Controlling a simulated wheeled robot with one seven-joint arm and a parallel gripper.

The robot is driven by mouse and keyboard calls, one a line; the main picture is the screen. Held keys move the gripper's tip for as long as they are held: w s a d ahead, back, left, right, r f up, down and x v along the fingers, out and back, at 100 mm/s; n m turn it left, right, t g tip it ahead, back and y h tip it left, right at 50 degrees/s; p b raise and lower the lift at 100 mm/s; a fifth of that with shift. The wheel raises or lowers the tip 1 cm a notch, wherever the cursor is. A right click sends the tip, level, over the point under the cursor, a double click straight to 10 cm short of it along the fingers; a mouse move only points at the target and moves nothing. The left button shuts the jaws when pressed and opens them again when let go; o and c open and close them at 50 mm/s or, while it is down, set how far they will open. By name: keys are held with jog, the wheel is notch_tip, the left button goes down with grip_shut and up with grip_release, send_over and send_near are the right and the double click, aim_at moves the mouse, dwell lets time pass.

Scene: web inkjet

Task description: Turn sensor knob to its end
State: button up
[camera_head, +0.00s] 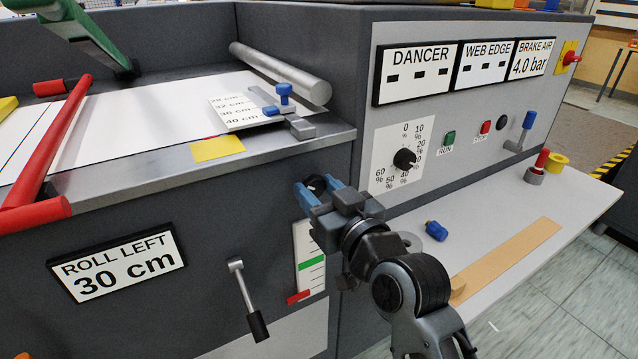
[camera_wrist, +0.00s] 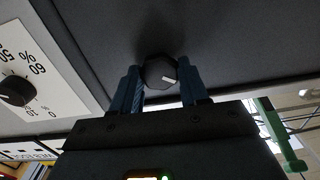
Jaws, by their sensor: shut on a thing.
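A small black knob with a white pointer mark (camera_wrist: 160,72) sits on the dark grey machine face; I take it as the sensor knob. In the wrist view its mark lies toward the right side. My gripper (camera_wrist: 159,85) is shut on it, with one blue finger on each side. In the head view my gripper (camera_head: 319,191) reaches the front of the machine near its corner, and the knob (camera_head: 316,184) shows dark between the fingertips, partly hidden. No scale around this knob can be made out.
A percent dial (camera_head: 404,159) with its own black knob is on the right panel, near a green button (camera_head: 449,138). A gauge strip (camera_head: 309,258) and a lever (camera_head: 247,298) are below and left of my gripper. A shelf (camera_head: 500,235) holds a blue piece (camera_head: 436,231).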

jog(key=m+p, duration=0.3)
jog(key=m, duration=0.3)
jog(key=shift+m, duration=0.3)
jog(key=shift+f+m+p, duration=0.1)
jog(key=shift+m+p, duration=1.25)
jog(key=shift+m, duration=0.85)
jog(key=o, duration=1.1)
jog(key=shift+c, duration=0.2)
jog(key=shift+d, duration=0.1)
jog(key=b+v, duration=0.1)
jog(key=v, duration=0.6)
jog(key=shift+s+d, duration=0.2)
jog(key=shift+s, duration=0.1)
